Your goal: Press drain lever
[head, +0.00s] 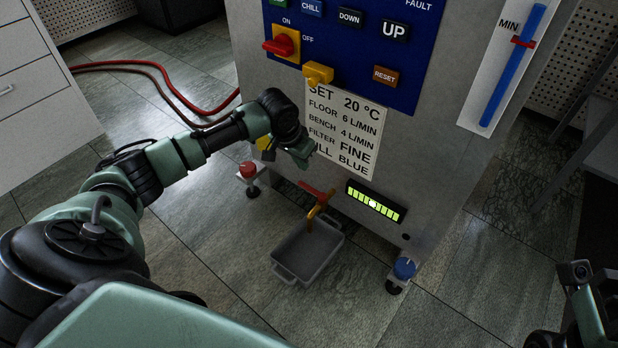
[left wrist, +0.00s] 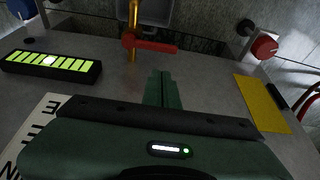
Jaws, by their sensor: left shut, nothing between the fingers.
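The red drain lever (head: 313,190) sits on a brass tap (head: 314,212) low on the machine's front, above a grey tray (head: 310,254). In the left wrist view the lever (left wrist: 150,43) lies crosswise just beyond my fingertips. My left gripper (head: 303,156) is shut and empty, close to the machine's front and above the lever in the head view. Its closed fingers (left wrist: 162,86) point at the lever with a gap between them. Part of my right arm shows at the lower right corner; its fingers cannot be made out.
A lit green gauge (head: 376,201) is right of the lever. The instruction label (head: 345,130) is above it, partly behind my left gripper. A red knob (head: 248,169) and a blue knob (head: 404,268) stand at the machine's feet. A red hose (head: 150,70) lies on the floor.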

